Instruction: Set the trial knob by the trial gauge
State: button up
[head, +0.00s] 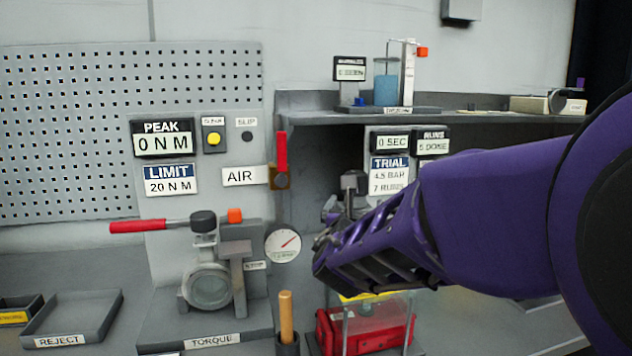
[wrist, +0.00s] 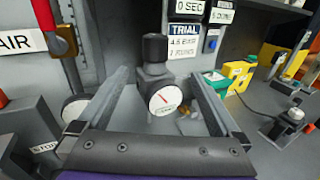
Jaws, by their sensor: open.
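The trial knob (wrist: 155,47) is a dark cap on top of a grey regulator body in the wrist view. The round white trial gauge (wrist: 166,99) is on the front of that body, its red needle pointing up and left; its scale is too small to read. The knob also shows in the head view (head: 354,181), where my arm hides the gauge. My gripper (wrist: 160,75) is open, its fingers left and right of the regulator, apart from the knob. It also shows in the head view (head: 322,245). The trial sign (head: 389,175) reads 4.5 BAR.
A shelf (head: 470,117) overhangs the trial station. To the left are the red AIR lever (head: 281,152), another gauge (head: 283,245) and the torque fixture (head: 208,285) with its red handle. A wooden handle (head: 286,315) and a red box (head: 365,332) stand below.

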jog(key=shift+n, duration=0.4)
jog(key=x, duration=1.1)
jog(key=a+x, duration=0.1)
jog(key=x, duration=0.5)
jog(key=shift+w+d+r, duration=0.1)
jog(key=shift+w, duration=0.25)
jog(key=c, duration=1.3)
